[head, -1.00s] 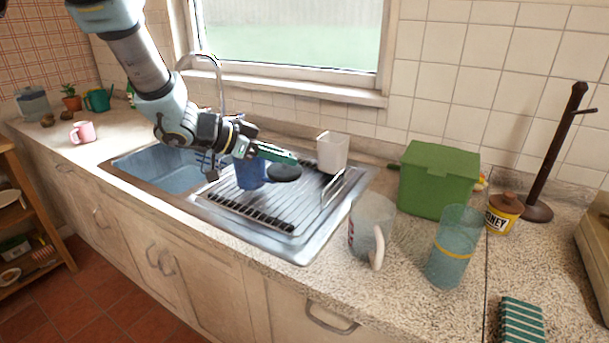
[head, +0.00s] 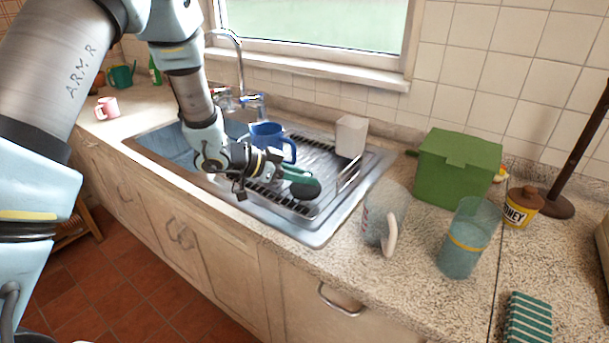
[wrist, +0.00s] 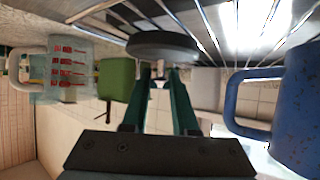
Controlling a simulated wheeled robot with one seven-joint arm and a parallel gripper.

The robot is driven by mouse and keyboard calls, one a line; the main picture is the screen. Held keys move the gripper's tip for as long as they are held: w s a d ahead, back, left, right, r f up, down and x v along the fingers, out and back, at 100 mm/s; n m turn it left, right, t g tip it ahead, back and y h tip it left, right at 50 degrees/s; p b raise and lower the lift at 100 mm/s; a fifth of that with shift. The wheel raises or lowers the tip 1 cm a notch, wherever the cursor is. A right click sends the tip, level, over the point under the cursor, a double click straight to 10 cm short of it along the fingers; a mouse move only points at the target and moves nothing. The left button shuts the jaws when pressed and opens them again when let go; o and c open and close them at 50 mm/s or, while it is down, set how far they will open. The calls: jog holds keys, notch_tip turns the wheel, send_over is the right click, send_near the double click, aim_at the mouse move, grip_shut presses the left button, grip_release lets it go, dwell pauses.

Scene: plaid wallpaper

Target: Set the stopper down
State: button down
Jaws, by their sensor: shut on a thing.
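The stopper (head: 306,188) is a dark, round, flat disc. My gripper (head: 288,178) is shut on it at the front of the draining rack, to the left of the glass jug. In the wrist view the stopper (wrist: 162,45) shows between and beyond the fingertips (wrist: 160,78), close to the rack wires. I cannot tell whether it touches the rack.
A blue mug (head: 266,135) stands behind my gripper on the rack (head: 318,152). A white cup (head: 351,136) is at the rack's back right. A clear measuring jug (head: 378,215), a blue-green glass (head: 464,245) and a green box (head: 455,165) stand on the counter to the right.

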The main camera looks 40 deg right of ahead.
jog(key=shift+f, duration=0.1)
jog(key=c, duration=0.7)
grip_release()
jog(key=shift+r, duration=0.2)
jog(key=b+v, duration=0.2)
jog(key=v, duration=1)
jog(key=shift+f, duration=0.1)
jog(key=shift+w, duration=0.15)
